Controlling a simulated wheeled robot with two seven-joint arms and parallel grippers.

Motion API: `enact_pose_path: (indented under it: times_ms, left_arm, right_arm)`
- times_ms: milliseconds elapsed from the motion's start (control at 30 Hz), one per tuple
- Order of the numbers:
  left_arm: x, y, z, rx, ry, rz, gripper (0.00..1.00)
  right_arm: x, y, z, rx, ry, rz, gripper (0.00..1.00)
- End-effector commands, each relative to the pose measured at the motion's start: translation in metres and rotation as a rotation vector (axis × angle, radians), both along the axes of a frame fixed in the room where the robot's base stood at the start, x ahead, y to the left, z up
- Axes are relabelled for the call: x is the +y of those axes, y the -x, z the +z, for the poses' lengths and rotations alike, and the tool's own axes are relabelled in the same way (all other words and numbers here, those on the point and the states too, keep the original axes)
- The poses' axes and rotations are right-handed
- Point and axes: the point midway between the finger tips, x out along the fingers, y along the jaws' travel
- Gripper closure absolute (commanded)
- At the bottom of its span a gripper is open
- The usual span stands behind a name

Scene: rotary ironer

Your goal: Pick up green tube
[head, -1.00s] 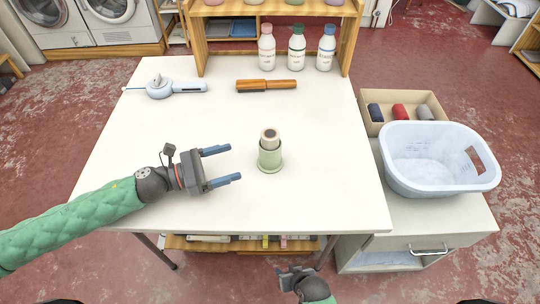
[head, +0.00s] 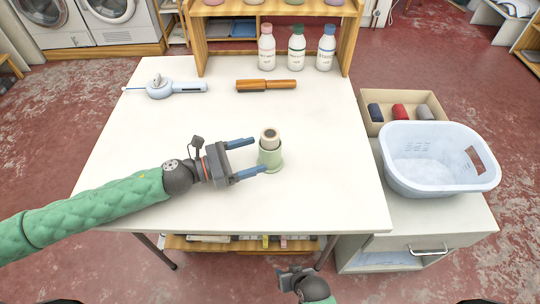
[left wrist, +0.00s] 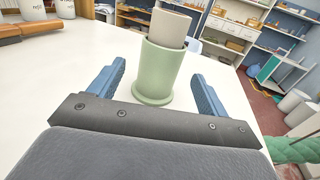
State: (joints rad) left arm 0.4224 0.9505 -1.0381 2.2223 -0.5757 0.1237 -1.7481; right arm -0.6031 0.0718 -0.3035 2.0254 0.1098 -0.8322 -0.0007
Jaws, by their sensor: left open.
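The green tube (head: 270,158) stands upright on the white table, with a pale cylinder (head: 270,136) sticking out of its top. My left gripper (head: 258,156) is open, and its blue fingertips reach the tube's left side. In the left wrist view the green tube (left wrist: 160,72) stands just ahead, centred between the two open fingers (left wrist: 158,84), with nothing gripped. My right gripper (head: 292,275) is low at the bottom of the head view, below the table's front edge; its jaws are too unclear to read.
Orange-brown rods (head: 266,85) and a light blue tool (head: 162,87) lie farther back on the table (head: 330,190). Several bottles (head: 297,47) stand at the rear. A white basket (head: 436,160) and a cardboard box (head: 375,100) sit to the right. The table around the tube is clear.

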Motion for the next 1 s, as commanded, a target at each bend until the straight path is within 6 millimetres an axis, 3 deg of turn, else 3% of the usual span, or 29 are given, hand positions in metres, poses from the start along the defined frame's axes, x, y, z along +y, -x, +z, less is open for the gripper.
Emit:
enact_pose_path:
  times_ms: [500, 833, 867, 1000]
  left_arm:
    - [-0.045, -0.016, 0.001, -0.001, 0.001, -0.002, 0.23]
    - [-0.049, -0.017, 0.000, 0.000, -0.001, -0.001, 0.23]
    - [-0.049, -0.017, 0.000, 0.000, -0.001, -0.001, 0.25]
    - [-0.048, -0.017, 0.000, 0.000, -0.001, -0.001, 0.52]
  right_arm:
    - [0.000, 0.000, 0.000, 0.000, 0.000, 0.000, 0.64]
    - [0.000, 0.000, 0.000, 0.000, 0.000, 0.000, 0.64]
    - [0.000, 0.000, 0.000, 0.000, 0.000, 0.000, 0.64]
    - [0.000, 0.000, 0.000, 0.000, 0.000, 0.000, 0.64]
